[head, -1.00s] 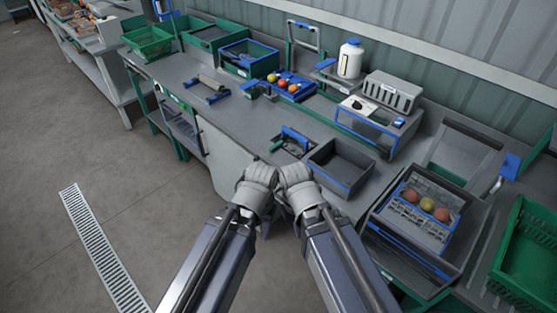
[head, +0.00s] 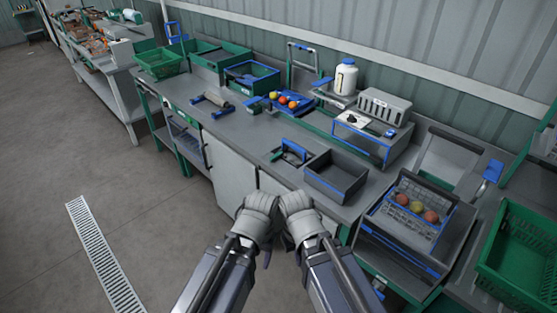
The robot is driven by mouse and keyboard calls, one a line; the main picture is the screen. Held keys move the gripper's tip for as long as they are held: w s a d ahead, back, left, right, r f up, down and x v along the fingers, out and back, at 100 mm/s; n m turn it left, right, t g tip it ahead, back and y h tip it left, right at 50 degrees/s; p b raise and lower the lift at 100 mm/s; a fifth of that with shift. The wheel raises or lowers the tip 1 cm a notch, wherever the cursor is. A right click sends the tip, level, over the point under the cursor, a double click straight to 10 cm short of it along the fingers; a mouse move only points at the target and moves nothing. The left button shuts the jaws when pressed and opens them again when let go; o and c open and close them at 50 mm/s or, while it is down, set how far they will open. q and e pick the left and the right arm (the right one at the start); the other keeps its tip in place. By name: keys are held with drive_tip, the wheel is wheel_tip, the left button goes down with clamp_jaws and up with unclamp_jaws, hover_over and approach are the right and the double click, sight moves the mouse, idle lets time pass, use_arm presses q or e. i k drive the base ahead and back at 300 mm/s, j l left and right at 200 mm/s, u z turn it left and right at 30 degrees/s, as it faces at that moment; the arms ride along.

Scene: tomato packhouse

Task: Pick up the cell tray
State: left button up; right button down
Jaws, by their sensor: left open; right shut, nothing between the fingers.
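A grey tray with cells (head: 407,208) sits tilted in a dark crate at the right end of the bench and holds three red and orange tomatoes. It looks like the cell tray. A flat blue tray (head: 275,106) with a few tomatoes lies at the back of the bench. My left gripper (head: 258,214) is open and empty, in front of the bench's front edge. My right gripper (head: 296,208) is shut and empty close beside it. Both are left of the grey tray and apart from it. Their fingertips are hard to make out.
A dark open bin (head: 336,181) stands on the bench before my grippers, beside a blue-handled tool (head: 294,150). A white bottle (head: 345,78) and a slotted grey box (head: 384,106) stand behind. A green crate (head: 518,245) is at far right. The floor at left is clear.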

sight(289, 99)
drive_tip(key=i+j+z, duration=0.1)
drive_tip(key=i+j, duration=0.35)
drive_tip(key=i, duration=0.35)
drive_tip(key=i+j+z, duration=0.15)
drive_tip(key=i+j, duration=0.35)
drive_tip(key=i, duration=0.3)
drive_tip(key=i+j+z, duration=0.1)
drive_tip(key=i+j, duration=0.5)
drive_tip(key=i, duration=0.15)
